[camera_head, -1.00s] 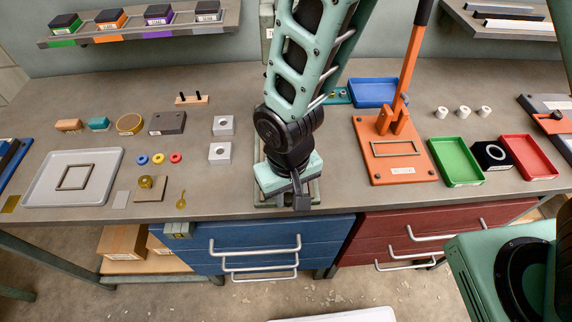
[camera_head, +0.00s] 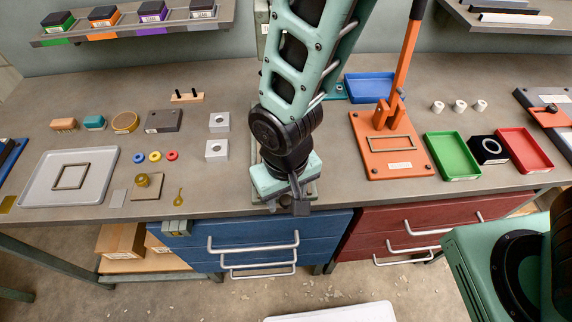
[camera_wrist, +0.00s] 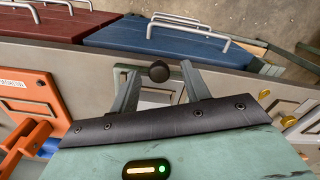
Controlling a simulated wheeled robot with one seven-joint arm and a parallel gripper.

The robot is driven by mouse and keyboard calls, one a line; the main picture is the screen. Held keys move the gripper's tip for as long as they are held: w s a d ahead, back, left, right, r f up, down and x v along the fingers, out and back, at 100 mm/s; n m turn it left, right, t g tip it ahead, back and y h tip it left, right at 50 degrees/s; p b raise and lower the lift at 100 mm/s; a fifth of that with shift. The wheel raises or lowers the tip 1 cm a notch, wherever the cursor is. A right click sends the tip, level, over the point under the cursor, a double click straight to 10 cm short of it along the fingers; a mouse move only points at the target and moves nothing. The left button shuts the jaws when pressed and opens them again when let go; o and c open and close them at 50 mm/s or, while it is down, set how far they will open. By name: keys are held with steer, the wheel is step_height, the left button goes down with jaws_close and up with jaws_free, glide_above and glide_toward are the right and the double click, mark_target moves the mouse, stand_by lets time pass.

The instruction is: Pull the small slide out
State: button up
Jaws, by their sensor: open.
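The fly press is mostly hidden behind my arm in the head view; its grey base (camera_head: 258,203) shows at the bench's front edge. In the wrist view a round black knob (camera_wrist: 159,72) sits between the fingertips of my gripper (camera_wrist: 158,68), with a gap on both sides. Below it, between the fingers, a pale flat plate (camera_wrist: 158,97) shows in part; I take it for the small slide, but cannot tell how knob and plate join. My gripper (camera_head: 300,202) is open and points down over the base; no contact shows.
An orange press (camera_head: 389,145), a green tray (camera_head: 453,155) and a red tray (camera_head: 525,150) stand to the right. Metal blocks (camera_head: 217,150) and a grey tray (camera_head: 70,177) lie to the left. Blue drawers (camera_head: 250,240) with bar handles are below the bench edge.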

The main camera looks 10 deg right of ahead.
step_height(320, 180, up, 16)
steer(key=b, duration=0.1)
steer(key=shift+r, duration=0.25)
stand_by(0.5)
steer(key=s+d+f+n+b, duration=0.1)
steer(key=s+d+n, duration=0.2)
steer(key=s+d, duration=0.3)
steer(key=d, duration=0.4)
steer(key=shift+s+d+n+y, duration=0.25)
steer(key=shift+s+n+y, duration=0.05)
